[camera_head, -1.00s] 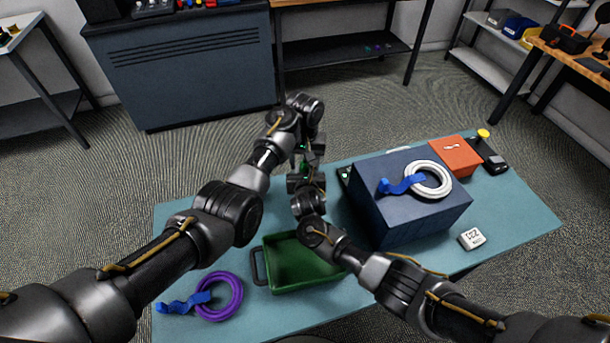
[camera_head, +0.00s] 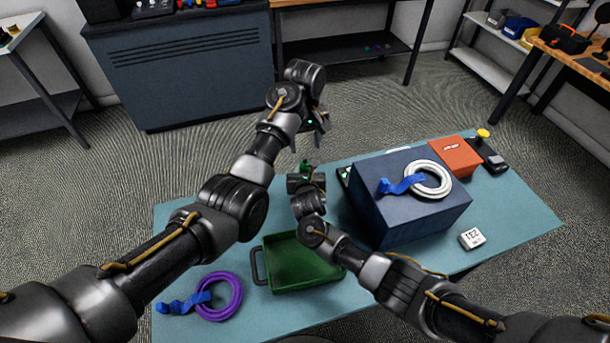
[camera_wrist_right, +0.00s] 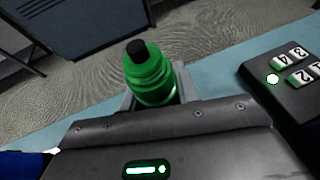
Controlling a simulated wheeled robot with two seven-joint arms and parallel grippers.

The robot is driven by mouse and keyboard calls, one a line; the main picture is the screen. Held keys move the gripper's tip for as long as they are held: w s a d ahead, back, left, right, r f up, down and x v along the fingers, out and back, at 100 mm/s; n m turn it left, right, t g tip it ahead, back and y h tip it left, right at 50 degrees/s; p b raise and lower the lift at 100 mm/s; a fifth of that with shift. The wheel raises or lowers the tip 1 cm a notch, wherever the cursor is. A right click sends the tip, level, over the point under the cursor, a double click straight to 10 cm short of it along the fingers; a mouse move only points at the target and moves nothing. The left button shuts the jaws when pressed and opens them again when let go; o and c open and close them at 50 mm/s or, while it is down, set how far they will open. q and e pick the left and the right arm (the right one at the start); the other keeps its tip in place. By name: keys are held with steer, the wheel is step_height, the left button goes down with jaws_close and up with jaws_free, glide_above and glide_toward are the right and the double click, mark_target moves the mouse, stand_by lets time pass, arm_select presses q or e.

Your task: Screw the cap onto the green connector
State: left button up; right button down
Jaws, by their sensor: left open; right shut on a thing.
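The green connector (camera_wrist_right: 150,82) stands upright between the fingers of my right gripper (camera_wrist_right: 153,98), which is shut on it. Its top end is black in the right wrist view; whether a cap sits on it I cannot tell for sure. In the head view the connector (camera_head: 305,166) shows small above the right gripper, near the table's far edge. My left gripper (camera_head: 319,124) is open, above and apart from the connector, with its fingers partly turned away. I see no separate cap in either view.
A green tray (camera_head: 258,265) lies in front of my right arm. A purple cable coil (camera_head: 237,300) lies at front left. A dark blue box (camera_head: 425,218) carries a white coil (camera_head: 442,185). An orange box (camera_head: 455,158) and a white counter (camera_head: 471,238) stand at right.

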steer(key=c, duration=1)
jaws_free()
steer(key=shift+o, duration=0.2)
arm_select(q)
step_height(320, 180, up, 3)
steer(key=p, duration=0.2)
steer(key=shift+f+p, duration=0.2)
steer(key=shift+p, duration=0.15)
arm_select(e)
steer(key=v, duration=1.1)
